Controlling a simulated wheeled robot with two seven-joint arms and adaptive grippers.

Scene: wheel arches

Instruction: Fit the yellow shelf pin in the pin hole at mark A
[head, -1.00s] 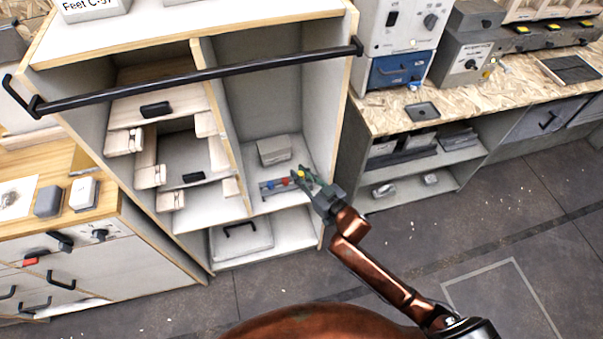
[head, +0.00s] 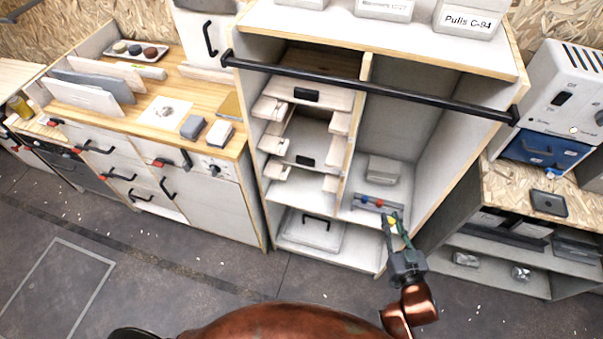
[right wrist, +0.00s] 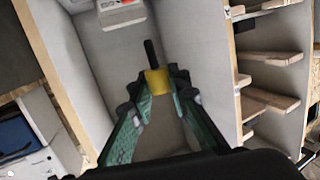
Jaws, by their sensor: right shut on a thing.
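My right gripper (head: 393,219) is shut on the yellow shelf pin (head: 392,221), just in front of a small grey rack (head: 366,207) in the right bay of the cabinet. In the right wrist view the pin's yellow body (right wrist: 157,82) sits between the green fingertips. A dark shaft sticks out beyond them and touches nothing that I can make out. My left gripper is not in view.
A grey box (head: 383,169) sits behind the rack. A black rail (head: 370,87) crosses the cabinet front. Wooden ledges and drawers (head: 303,127) fill the left bay. A wooden-topped counter (head: 150,110) stands at left, a workbench (head: 520,190) at right.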

